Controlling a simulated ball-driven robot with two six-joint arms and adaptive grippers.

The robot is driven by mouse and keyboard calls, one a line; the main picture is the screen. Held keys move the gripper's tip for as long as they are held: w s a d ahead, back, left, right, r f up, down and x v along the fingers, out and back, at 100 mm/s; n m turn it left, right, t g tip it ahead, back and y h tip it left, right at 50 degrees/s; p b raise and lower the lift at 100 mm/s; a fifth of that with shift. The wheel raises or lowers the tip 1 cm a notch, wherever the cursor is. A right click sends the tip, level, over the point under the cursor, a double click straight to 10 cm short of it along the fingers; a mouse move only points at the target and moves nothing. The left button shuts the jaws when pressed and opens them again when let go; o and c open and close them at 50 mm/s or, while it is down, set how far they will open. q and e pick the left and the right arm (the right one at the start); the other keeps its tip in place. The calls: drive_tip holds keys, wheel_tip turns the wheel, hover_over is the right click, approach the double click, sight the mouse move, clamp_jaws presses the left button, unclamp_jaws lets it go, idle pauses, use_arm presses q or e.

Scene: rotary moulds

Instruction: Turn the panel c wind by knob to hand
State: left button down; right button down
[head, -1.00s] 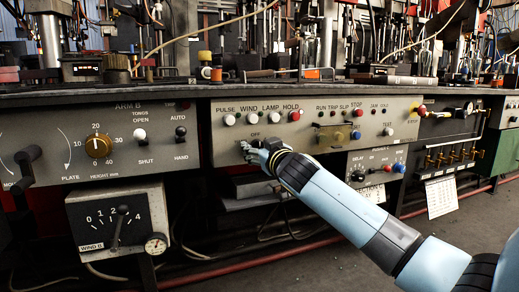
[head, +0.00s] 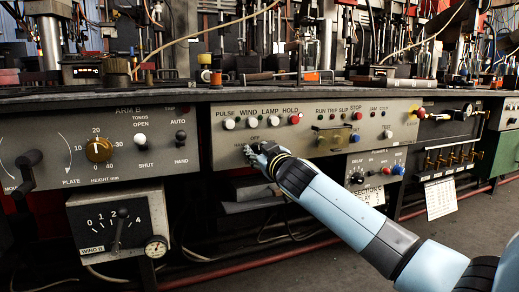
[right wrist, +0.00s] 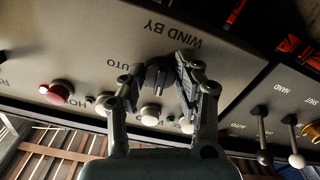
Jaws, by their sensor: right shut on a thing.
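The panel (head: 222,152) with the PULSE, WIND, LAMP and HOLD row is in the middle of the head view. My right gripper (head: 252,153) reaches its lower left part, below the OFF label, and hides the knob there. In the right wrist view the dark wind by knob (right wrist: 157,76) sits between the two fingers of my right gripper (right wrist: 160,84), which is shut on it. The WIND BY lettering and part of AUTO show beside it, upside down. The HAND label of this knob is not visible. My left gripper is not in view.
White buttons (head: 229,123) and a red HOLD button (head: 294,119) sit just above my gripper. Left of this panel is the ARM B panel (head: 60,130) with an orange dial (head: 99,150). A wind gauge box (head: 150,198) hangs below it. The floor in front is clear.

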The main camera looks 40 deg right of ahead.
drive_tip(key=n+p, duration=0.2)
drive_tip(key=n, duration=0.2)
drive_tip(key=shift+r+n, duration=0.1)
drive_tip(key=shift+n, duration=0.3)
use_arm(q)
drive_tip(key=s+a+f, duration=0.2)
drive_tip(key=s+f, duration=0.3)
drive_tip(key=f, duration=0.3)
drive_tip(key=shift+p, duration=0.4)
use_arm(e)
drive_tip(key=shift+n, duration=1.2)
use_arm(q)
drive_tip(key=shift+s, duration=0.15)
use_arm(e)
drive_tip(key=c, duration=0.9)
unclamp_jaws()
drive_tip(key=shift+c, duration=0.2)
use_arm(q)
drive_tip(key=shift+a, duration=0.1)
use_arm(e)
drive_tip(key=v, duration=1.2)
